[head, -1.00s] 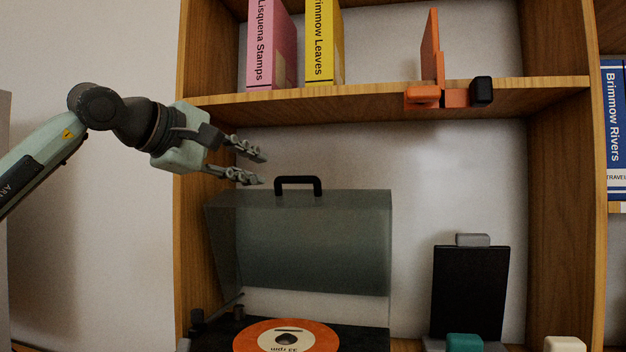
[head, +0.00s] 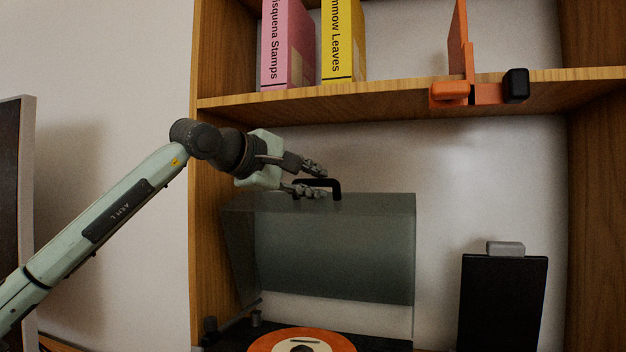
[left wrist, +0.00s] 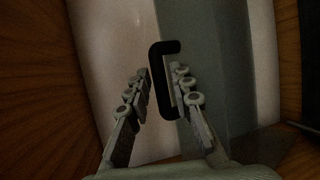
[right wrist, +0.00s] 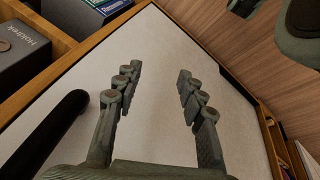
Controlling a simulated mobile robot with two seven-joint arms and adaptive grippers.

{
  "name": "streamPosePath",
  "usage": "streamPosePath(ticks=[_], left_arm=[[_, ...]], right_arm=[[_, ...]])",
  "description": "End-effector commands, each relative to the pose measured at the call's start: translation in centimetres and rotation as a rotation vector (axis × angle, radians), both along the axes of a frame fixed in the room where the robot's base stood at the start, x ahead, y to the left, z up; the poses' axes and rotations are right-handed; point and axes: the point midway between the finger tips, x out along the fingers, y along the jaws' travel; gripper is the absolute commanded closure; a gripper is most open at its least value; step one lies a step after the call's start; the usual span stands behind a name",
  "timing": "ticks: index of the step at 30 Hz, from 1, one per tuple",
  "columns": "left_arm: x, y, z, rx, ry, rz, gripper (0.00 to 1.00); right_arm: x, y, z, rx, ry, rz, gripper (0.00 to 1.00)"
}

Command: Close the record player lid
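The record player lid (head: 335,245) is a smoky see-through cover standing raised over the deck, with a black handle (head: 336,188) on its top edge. Below it is the record player (head: 380,343) with an orange record (head: 335,337). My left gripper (head: 318,181) is at the handle's left part. In the left wrist view the open fingers (left wrist: 160,85) stand on either side of the handle (left wrist: 158,100), with a gap on the left; whether the right finger touches it I cannot tell. My right gripper (right wrist: 158,85) is open and empty, away from the lid.
A black panel (head: 503,300) stands right of the lid. The shelf's left upright (head: 205,230) is close to my left arm.

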Motion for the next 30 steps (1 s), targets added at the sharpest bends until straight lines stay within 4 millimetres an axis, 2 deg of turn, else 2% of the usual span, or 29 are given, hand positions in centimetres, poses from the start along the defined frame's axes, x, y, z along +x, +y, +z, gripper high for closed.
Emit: streamPosePath(ticks=[6, 12, 30], left_arm=[[0.05, -0.02, -0.04, 0.0, 0.0, 0.0, 0.78], [0.04, -0.01, -0.02, 0.0, 0.0, 0.0, 1.0], [0.06, 0.37, -0.26, -0.003, -0.008, 0.0, 1.0]], right_arm=[[0.03, -0.04, -0.19, 0.0, 0.004, -0.002, 0.6], [0.07, -0.05, -0.03, -0.001, 0.001, -0.003, 0.6], [0.5, 0.08, 0.13, 0.002, -0.019, 0.001, 0.6]])
